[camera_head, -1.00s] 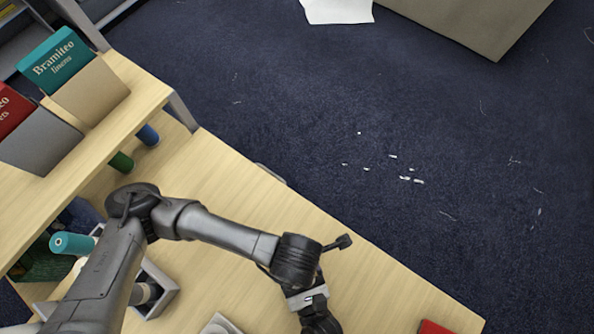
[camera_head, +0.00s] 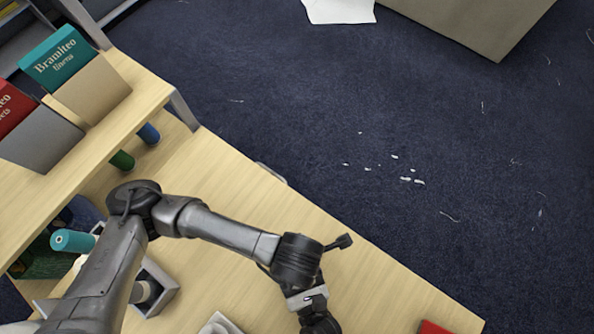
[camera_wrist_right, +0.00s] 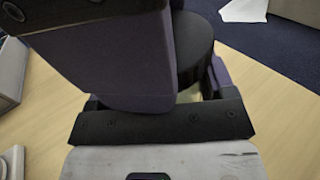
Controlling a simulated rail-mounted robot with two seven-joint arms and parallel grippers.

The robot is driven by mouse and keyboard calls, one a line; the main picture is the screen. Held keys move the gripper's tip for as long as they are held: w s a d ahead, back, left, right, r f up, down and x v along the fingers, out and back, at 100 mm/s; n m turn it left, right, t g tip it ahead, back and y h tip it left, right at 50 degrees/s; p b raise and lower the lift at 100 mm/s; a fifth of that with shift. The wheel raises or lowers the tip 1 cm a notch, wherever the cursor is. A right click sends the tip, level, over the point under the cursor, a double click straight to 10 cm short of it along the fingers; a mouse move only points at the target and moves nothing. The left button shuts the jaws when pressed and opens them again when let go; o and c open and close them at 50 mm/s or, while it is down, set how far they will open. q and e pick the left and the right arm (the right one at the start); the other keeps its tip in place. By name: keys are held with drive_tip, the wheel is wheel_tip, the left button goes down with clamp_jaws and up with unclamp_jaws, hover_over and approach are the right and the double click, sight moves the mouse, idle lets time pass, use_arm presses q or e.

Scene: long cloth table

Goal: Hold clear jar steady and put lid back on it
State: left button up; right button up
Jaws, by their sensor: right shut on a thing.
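In the head view my left arm comes in from the left. Its wrist (camera_head: 318,322) reaches the bottom edge, and the fingers are out of frame. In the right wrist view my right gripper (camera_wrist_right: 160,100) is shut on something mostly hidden. A small pale greenish patch (camera_wrist_right: 213,92) between its fingers looks like part of the clear jar. A black round lid-like piece (camera_wrist_right: 194,55) stands above that patch. A large dark purple-grey block, seemingly part of my left gripper (camera_wrist_right: 110,60), hides its left side. I cannot tell whether the lid touches the jar.
A grey open box (camera_head: 160,285) and a teal-capped roll (camera_head: 72,242) stand at left, below a shelf (camera_head: 150,85) with boxes. Dark carpet lies beyond.

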use_arm(q)
drive_tip(key=shift+a+f, duration=0.15)
drive_tip(key=shift+f, duration=0.15)
use_arm(e)
drive_tip(key=shift+w+r, duration=0.1)
drive_tip(key=shift+r, duration=0.25)
use_arm(q)
drive_tip(key=shift+f, duration=0.3)
idle(0.7)
drive_tip(key=shift+r, duration=0.15)
drive_tip(key=shift+a+r, duration=0.1)
drive_tip(key=shift+r, duration=0.05)
drive_tip(key=shift+s+r, duration=0.15)
drive_tip(key=shift+r, duration=0.2)
use_arm(e)
drive_tip(key=shift+d+f, duration=0.1)
idle(1.0)
